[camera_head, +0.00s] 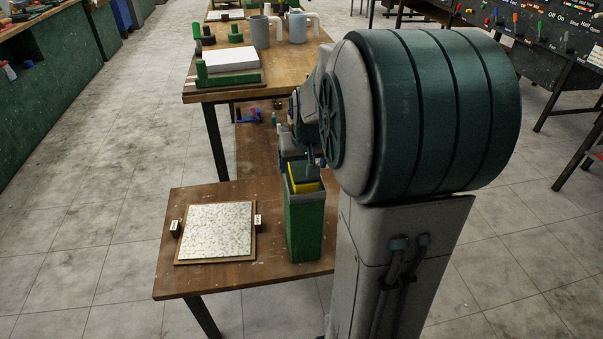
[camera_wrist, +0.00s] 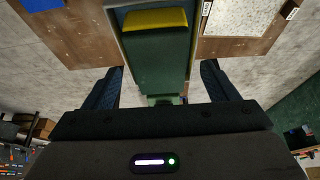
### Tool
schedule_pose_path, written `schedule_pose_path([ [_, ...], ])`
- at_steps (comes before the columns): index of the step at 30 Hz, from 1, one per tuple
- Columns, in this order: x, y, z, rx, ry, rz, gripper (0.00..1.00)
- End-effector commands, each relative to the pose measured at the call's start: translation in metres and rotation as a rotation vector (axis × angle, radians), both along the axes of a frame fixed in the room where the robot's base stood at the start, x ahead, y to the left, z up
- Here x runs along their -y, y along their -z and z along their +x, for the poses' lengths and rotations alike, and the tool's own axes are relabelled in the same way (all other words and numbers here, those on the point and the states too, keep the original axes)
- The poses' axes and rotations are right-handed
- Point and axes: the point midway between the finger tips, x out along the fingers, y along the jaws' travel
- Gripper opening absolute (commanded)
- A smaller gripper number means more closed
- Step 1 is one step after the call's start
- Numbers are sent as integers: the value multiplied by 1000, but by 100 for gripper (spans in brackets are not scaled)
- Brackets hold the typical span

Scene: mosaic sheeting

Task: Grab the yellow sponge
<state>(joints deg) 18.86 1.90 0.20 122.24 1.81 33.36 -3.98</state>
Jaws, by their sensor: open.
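The yellow sponge (camera_head: 306,186) sits at the top of a tall green container (camera_head: 305,228) on the low wooden table, in the head view. In the wrist view the sponge (camera_wrist: 155,19) shows as a yellow strip near the top of the picture, above a dark green face of the container or sponge block. My gripper (camera_wrist: 160,82) is open, its two dark fingers spread to either side of that green shape. Nothing is held between them. In the head view my gripper is mostly hidden behind my arm, close above the container.
A speckled mosaic panel (camera_head: 216,231) in a wooden frame lies on the low table (camera_head: 177,274), left of the container. A higher table (camera_head: 284,74) behind holds mugs, green pieces and a white block. Open floor lies to the left.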

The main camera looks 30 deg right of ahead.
Motion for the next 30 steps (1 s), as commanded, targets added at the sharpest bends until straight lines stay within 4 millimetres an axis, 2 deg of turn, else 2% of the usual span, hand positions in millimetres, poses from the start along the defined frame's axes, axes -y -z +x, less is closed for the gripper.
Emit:
schedule_pose_path([
  [1, 1, 7, 2, -4, 1, 1, 80],
  [4, 1, 13, 4, -1, 1, 1, 80],
  [26, 1, 18, 4, 0, 0, 0, 80],
  [27, 1, 17, 4, 0, 0, 0, 74],
  [30, 1, 17, 4, -1, 0, 0, 47],
])
